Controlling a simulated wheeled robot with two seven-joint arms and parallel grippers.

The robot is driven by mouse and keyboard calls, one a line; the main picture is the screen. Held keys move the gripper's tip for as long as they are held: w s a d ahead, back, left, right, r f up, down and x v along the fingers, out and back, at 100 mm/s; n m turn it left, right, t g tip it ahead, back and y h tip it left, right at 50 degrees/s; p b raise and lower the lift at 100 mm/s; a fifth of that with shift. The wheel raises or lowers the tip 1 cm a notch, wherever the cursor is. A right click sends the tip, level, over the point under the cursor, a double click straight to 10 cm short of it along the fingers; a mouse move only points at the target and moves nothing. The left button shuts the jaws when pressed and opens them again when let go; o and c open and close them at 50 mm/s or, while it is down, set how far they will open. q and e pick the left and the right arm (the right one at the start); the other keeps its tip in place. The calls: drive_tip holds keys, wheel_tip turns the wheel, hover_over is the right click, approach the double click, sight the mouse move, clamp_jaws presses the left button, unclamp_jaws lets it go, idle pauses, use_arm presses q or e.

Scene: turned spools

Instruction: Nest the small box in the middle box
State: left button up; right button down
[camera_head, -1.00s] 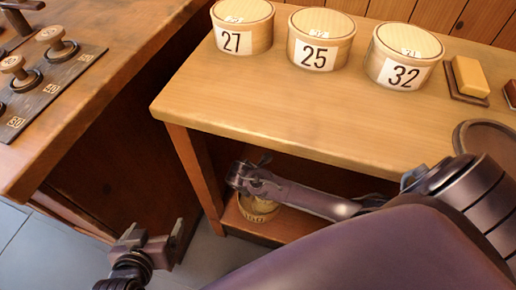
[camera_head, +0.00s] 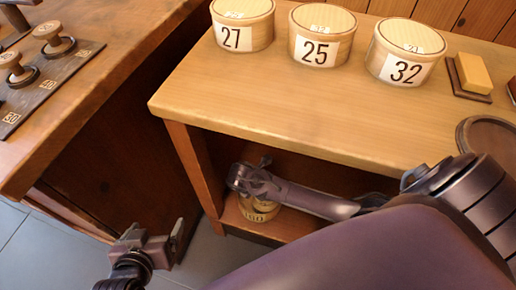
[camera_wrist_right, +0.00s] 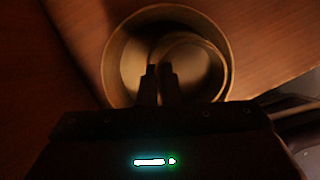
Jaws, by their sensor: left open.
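A round open box (camera_head: 258,213) with a partly readable number on its front stands on the low shelf. The right wrist view looks down into this larger box (camera_wrist_right: 112,58), and a smaller round box (camera_wrist_right: 212,50) sits inside its rim, off to the right. My right gripper (camera_wrist_right: 160,72) has its fingers close together at the left wall of the smaller box and appears shut on it. In the head view my right gripper (camera_head: 256,182) is over the shelf box and hides part of it. My left gripper (camera_head: 158,238) is open and empty, low at the left, above the floor.
Lidded round boxes marked 27 (camera_head: 236,38), 25 (camera_head: 314,52) and 32 (camera_head: 400,70) stand on the bench top (camera_head: 270,105). A yellow block (camera_head: 473,73) and a dark round tray (camera_head: 490,140) are at the right. The bench leg (camera_head: 192,175) stands left of my right gripper.

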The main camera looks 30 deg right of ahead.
drive_tip(key=shift+f, duration=0.2)
drive_tip(key=shift+f+b, duration=0.4)
drive_tip(key=shift+f, duration=0.2)
drive_tip(key=shift+f, duration=0.1)
drive_tip(key=shift+f, duration=0.25)
idle(0.4)
drive_tip(key=c, duration=1.1)
unclamp_jaws()
drive_tip(key=shift+c, duration=0.2)
drive_tip(key=shift+r+p, duration=0.2)
drive_tip(key=shift+p, duration=0.2)
drive_tip(key=shift+r+p, duration=0.6)
drive_tip(key=shift+p, duration=0.2)
